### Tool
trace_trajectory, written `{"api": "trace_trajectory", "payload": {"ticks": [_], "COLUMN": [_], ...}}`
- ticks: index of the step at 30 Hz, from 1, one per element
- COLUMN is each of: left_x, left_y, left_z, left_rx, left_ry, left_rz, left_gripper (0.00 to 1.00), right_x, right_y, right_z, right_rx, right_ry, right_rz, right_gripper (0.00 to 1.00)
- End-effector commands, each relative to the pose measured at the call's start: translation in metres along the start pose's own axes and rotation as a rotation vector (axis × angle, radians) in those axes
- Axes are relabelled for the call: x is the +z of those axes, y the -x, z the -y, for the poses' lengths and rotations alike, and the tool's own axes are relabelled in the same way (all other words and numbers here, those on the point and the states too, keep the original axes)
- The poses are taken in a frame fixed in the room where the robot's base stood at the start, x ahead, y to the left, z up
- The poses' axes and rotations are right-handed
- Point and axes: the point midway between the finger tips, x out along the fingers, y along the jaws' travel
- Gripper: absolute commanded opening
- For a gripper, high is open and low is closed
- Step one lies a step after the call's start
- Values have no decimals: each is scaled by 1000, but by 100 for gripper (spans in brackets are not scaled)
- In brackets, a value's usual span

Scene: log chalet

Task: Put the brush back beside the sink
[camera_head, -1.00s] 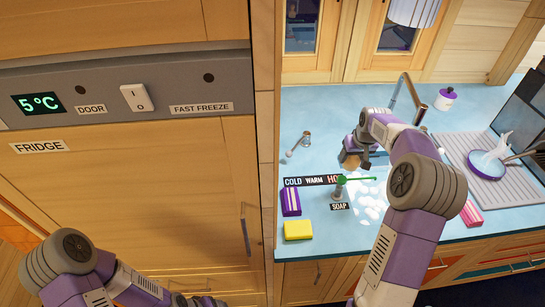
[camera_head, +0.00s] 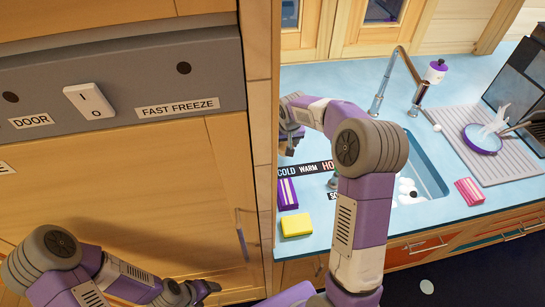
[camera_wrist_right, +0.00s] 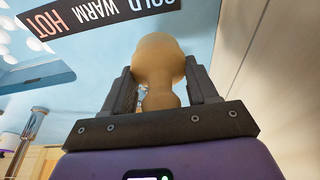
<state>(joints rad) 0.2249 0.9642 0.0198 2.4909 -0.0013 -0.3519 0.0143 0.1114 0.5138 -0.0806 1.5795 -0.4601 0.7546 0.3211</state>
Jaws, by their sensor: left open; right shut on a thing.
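The brush shows in the right wrist view as a tan, rounded wooden piece (camera_wrist_right: 158,62) between the fingers of my right gripper (camera_wrist_right: 160,90). Its bristles are not visible. In the head view my right gripper (camera_head: 290,143) is over the counter's left end, beside the cabinet side. My right arm hides part of it, and I cannot make out the brush there. The sink (camera_head: 432,172) is to the right, with foam in it, partly behind my arm. My left gripper (camera_head: 200,291) is open, low in front of the fridge cabinet.
A purple striped box (camera_head: 287,194) and a yellow sponge (camera_head: 297,225) lie at the counter's front left. The tap (camera_head: 385,85) stands behind the sink. A pink striped cloth (camera_head: 469,191), a draining board (camera_head: 500,160) and a pan (camera_head: 482,139) are at the right. The tall cabinet side (camera_head: 258,130) bounds the left.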

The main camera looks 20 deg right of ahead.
Motion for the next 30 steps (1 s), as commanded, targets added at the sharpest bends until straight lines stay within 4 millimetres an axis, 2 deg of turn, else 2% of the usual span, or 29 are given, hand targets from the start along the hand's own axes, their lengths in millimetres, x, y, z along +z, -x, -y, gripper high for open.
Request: {"api": "trace_trajectory", "payload": {"ticks": [1,3,6,9,14,21,30], "left_x": [0,0,0,0,0,0,0], "left_y": [0,0,0,-2,-3,-6,-6], "left_z": [0,0,0,1,1,2,2], "left_rx": [0,0,0,0,0,0,0], "left_ry": [0,0,0,0,0,0,0], "left_rz": [0,0,0,0,0,0,0], "left_gripper": [72,72,72,72,72,72,72], "right_x": [0,0,1,5,8,18,19], "right_y": [0,0,-2,-16,-28,-64,-67], "right_z": [14,30,43,40,40,40,44], "right_rx": [-1,-1,1,2,1,1,-1], "right_ry": [7,5,2,-1,0,1,0], "right_rz": [0,1,1,3,2,3,-1], "right_gripper": [25,25,25,25,25,25,25]}}
